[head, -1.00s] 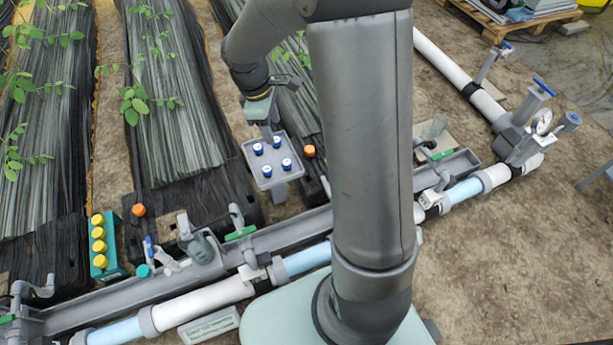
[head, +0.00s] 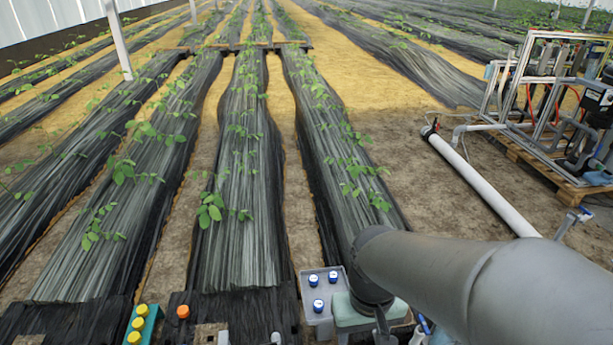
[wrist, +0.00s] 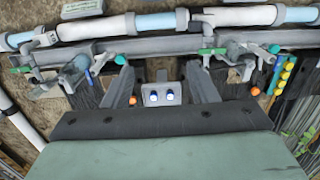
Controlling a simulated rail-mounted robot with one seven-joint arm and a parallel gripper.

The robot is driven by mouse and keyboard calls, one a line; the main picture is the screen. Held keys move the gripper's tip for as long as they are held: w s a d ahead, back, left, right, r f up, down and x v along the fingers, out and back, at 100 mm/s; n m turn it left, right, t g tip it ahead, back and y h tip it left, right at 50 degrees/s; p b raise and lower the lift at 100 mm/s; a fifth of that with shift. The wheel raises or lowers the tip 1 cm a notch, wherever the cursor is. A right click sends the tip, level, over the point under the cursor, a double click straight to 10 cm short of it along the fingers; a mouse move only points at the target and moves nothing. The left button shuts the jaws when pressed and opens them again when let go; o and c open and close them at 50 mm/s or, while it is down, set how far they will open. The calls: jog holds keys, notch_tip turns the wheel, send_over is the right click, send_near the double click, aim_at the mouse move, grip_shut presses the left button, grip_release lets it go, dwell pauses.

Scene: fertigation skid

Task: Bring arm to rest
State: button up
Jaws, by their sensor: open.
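My arm reaches in from the lower right in the head view, and its end hangs at the bottom edge beside the grey tray (head: 309,318). Blue-capped bottles (head: 313,280) stand in that tray; my arm may hide part of it. In the wrist view my gripper (wrist: 162,85) is open, with two grey fingers spread apart. Between and beyond the fingers the tray (wrist: 162,84) shows with two blue-capped bottles (wrist: 154,96). Nothing is held between the fingers. The fingertips cannot be made out in the head view.
A teal rack (head: 152,322) with yellow caps and an orange cap (head: 183,311) are at the lower left. The white pipe run (wrist: 230,17) with valves lies across the wrist view. A metal-framed skid (head: 555,100) stands at the right. Covered plant rows (head: 250,170) stretch away ahead.

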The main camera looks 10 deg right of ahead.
notch_tip(320, 180, up, 30)
jog(key=a+t+p, duration=0.1)
jog(key=a+p, duration=0.1)
jog(key=p, duration=2.3)
jog(key=shift+w+f, duration=0.15)
jog(key=shift+w, duration=0.1)
